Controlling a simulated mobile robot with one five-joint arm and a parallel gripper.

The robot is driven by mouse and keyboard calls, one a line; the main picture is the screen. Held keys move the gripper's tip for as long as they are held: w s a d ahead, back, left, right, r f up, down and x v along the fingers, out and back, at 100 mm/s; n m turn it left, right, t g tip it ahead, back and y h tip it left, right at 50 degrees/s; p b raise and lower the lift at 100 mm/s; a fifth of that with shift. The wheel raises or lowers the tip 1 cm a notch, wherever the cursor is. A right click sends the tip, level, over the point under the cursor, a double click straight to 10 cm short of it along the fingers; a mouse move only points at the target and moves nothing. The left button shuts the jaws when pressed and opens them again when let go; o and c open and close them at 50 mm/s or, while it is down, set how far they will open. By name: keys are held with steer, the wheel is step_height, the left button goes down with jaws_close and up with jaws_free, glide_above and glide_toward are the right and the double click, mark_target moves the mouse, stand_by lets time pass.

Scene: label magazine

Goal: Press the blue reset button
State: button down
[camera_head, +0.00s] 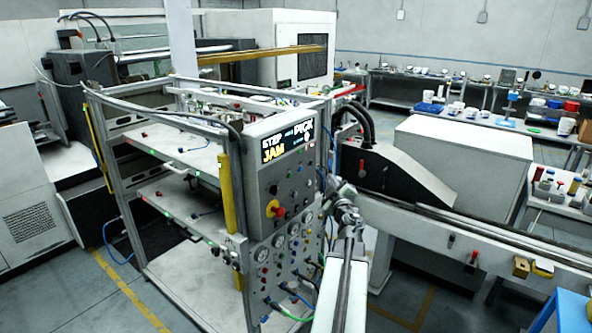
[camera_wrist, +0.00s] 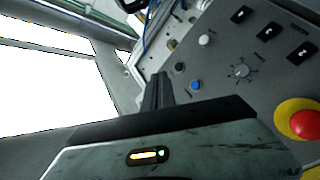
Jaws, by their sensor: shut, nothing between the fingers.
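In the wrist view the blue button (camera_wrist: 195,87) sits on the grey control panel (camera_wrist: 262,92), just right of the fingers of my gripper (camera_wrist: 160,82). The fingers are shut and empty. They show apart from the button in the picture; the depth gap to the panel cannot be told. In the head view my gripper (camera_head: 336,184) is at the right side of the control panel (camera_head: 262,172). The blue button is too small to pick out surely there.
A red emergency stop (camera_wrist: 305,123) on a yellow base, a black button (camera_wrist: 180,66), a white button (camera_wrist: 205,40) and a rotary knob (camera_wrist: 240,71) are near the blue button. A conveyor (camera_head: 470,228) runs on the right.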

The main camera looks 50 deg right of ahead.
mark_target(301, 169)
steer(key=shift+w, duration=0.15)
steer(key=w, duration=0.9)
steer(key=shift+w, duration=0.15)
stand_by(1.8)
steer(key=shift+w, duration=0.3)
steer(key=shift+w, duration=0.4)
stand_by(0.6)
steer(key=shift+s, duration=0.8)
